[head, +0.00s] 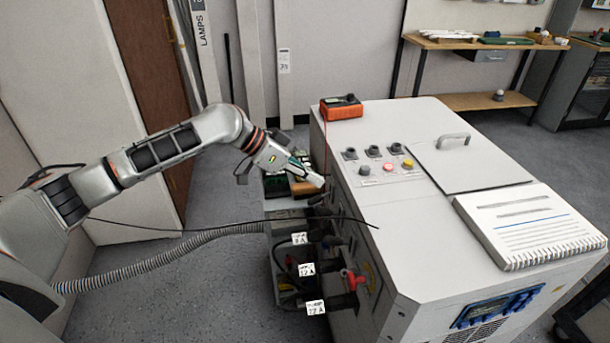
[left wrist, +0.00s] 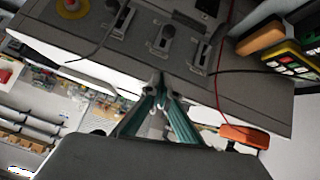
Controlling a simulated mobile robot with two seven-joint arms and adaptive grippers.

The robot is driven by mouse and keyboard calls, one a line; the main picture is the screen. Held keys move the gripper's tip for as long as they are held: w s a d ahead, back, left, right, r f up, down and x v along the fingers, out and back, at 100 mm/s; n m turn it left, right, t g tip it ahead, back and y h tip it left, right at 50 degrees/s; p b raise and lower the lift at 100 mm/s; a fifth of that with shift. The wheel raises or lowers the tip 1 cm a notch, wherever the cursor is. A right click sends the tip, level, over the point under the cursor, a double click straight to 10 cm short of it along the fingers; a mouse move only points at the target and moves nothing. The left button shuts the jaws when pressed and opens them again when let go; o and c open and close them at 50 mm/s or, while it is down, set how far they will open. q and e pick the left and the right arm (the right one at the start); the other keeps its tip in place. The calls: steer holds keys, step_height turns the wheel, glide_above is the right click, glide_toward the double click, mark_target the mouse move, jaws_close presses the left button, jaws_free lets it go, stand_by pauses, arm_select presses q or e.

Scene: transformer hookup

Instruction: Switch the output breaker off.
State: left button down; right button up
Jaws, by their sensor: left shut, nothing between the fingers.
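The white transformer cabinet (head: 385,135) stands in the middle of the head view. Its left side carries the dark switch panel, seen steeply there. In the left wrist view this panel (left wrist: 265,92) has several lever switches in slotted plates, among them a left one (left wrist: 120,22), a middle one (left wrist: 163,40) and a right one (left wrist: 202,52). I cannot read which is the output breaker or its position. My left gripper (head: 321,181) is shut and empty at the panel; its teal fingers (left wrist: 160,85) point just below the middle lever in the wrist view. Contact is unclear. My right gripper is not in view.
An orange meter (head: 341,107) sits on the cabinet top, its red lead hanging near my gripper. Thin black cables cross the panel. Tagged plugs (head: 315,307) and a red handle (head: 355,280) stick out lower on that side. A notebook (head: 530,225) lies on top.

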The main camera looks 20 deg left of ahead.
mark_target(329, 213)
arm_select(q)
steer(key=x, duration=0.5)
steer(key=shift+d+f+b, duration=0.1)
steer(key=shift+f+b, duration=0.15)
steer(key=shift+b, duration=0.15)
steer(key=shift+s+a+f, duration=0.3)
steer(key=shift+f, duration=0.2)
steer(key=shift+s+a+f, duration=0.25)
steer(key=shift+f, duration=0.25)
steer(key=shift+s+a+f, duration=0.15)
steer(key=shift+s+f, duration=0.15)
steer(key=shift+f, duration=0.15)
steer(key=shift+f+b, duration=0.1)
steer(key=shift+b, duration=0.2)
